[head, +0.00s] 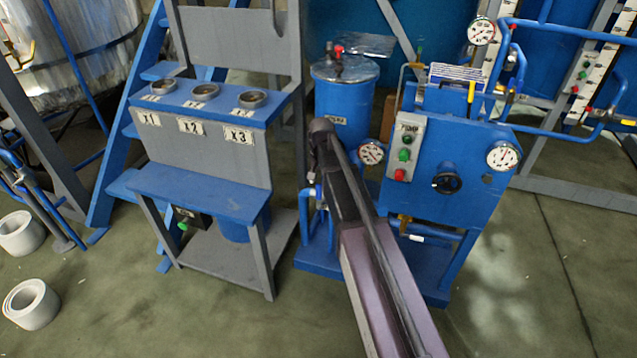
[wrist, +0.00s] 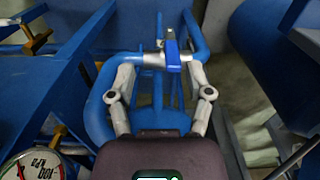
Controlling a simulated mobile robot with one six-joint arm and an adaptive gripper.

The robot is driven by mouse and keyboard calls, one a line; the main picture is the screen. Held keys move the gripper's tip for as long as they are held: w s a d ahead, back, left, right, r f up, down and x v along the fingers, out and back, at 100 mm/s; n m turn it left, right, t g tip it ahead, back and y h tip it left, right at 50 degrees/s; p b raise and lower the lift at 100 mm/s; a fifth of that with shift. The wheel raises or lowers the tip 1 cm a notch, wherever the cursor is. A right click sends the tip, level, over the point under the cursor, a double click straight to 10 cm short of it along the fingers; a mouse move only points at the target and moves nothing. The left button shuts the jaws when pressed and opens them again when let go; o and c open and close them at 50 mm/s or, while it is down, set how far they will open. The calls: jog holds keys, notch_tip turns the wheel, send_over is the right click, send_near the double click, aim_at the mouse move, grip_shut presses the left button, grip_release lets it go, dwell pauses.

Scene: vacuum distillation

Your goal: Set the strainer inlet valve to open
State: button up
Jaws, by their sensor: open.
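In the wrist view, a small valve with a blue lever handle (wrist: 172,56) and a silver body (wrist: 152,60) sits on a looped blue pipe. It carries no readable label, so I cannot tell for sure that it is the strainer inlet valve. My gripper (wrist: 163,76) is open, with its two silver fingers spread on either side of the valve. The handle stands between and just beyond the fingertips, nearer the right one; I cannot tell whether a finger touches it. In the head view, my own arm hides the gripper and this valve.
A blue panel (head: 455,165) with gauges, buttons and a black knob (head: 447,183) stands right of my arm. A blue tank (head: 345,105) is behind it. A grey-blue stand (head: 200,185) labelled X1 to X3 is on the left. A gauge (wrist: 35,163) is close at the wrist view's lower left.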

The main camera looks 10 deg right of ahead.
notch_tip(320, 180, up, 4)
jog(key=m+p, duration=0.1)
jog(key=p, duration=0.2)
send_over(319, 198)
jog(key=shift+w+f, duration=0.1)
jog(key=shift+w, duration=0.25)
jog(key=shift+f+b, duration=0.2)
jog(key=shift+b, duration=0.25)
notch_tip(319, 198, down, 14)
jog(key=b, duration=1.3)
jog(key=shift+r, duration=0.25)
grip_shut()
